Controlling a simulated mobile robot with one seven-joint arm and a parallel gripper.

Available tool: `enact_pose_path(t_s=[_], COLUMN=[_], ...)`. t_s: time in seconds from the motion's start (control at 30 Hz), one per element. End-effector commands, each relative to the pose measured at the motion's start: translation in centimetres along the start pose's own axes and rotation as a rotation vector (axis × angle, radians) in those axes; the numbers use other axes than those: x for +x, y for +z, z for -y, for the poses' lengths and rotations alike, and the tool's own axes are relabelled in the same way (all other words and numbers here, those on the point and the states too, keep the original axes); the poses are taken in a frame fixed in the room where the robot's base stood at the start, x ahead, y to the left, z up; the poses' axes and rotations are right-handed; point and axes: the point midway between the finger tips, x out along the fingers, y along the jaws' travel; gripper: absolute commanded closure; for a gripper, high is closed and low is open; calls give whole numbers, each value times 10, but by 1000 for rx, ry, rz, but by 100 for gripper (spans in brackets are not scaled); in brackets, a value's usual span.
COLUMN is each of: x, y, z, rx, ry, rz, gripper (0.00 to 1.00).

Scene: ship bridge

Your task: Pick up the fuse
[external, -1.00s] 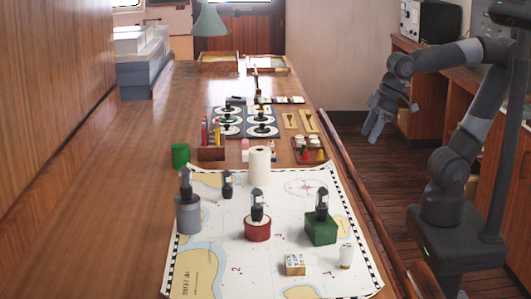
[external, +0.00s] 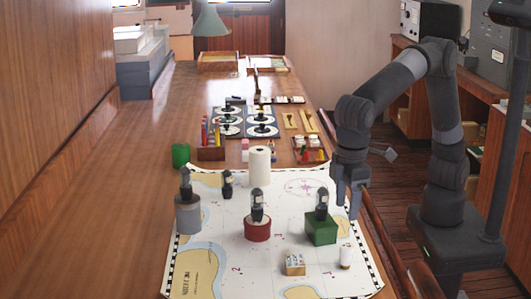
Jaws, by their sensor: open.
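A small white cylinder (external: 345,256), which looks like the fuse, stands on the chart (external: 215,285) near its right edge; it is too small to be certain. My gripper (external: 348,207) points down over the chart's right edge, with its fingers apart and nothing between them. In the picture it is above the white cylinder, and to the right of the green box (external: 321,232). It is apart from the cylinder.
A small patterned box (external: 294,264) lies left of the white cylinder. A red round base (external: 257,229), a grey cylinder (external: 188,214) and the green box carry dark lamp-like pieces. A white roll (external: 259,166) stands at the chart's back edge.

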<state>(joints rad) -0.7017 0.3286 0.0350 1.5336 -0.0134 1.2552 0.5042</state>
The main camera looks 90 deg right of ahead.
Motion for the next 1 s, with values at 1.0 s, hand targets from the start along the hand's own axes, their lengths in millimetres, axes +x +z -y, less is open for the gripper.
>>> enact_pose_path(t_s=[1.0], x=[117], y=[0], z=[28], rx=[-12], ry=[12], rz=[24], gripper=[45])
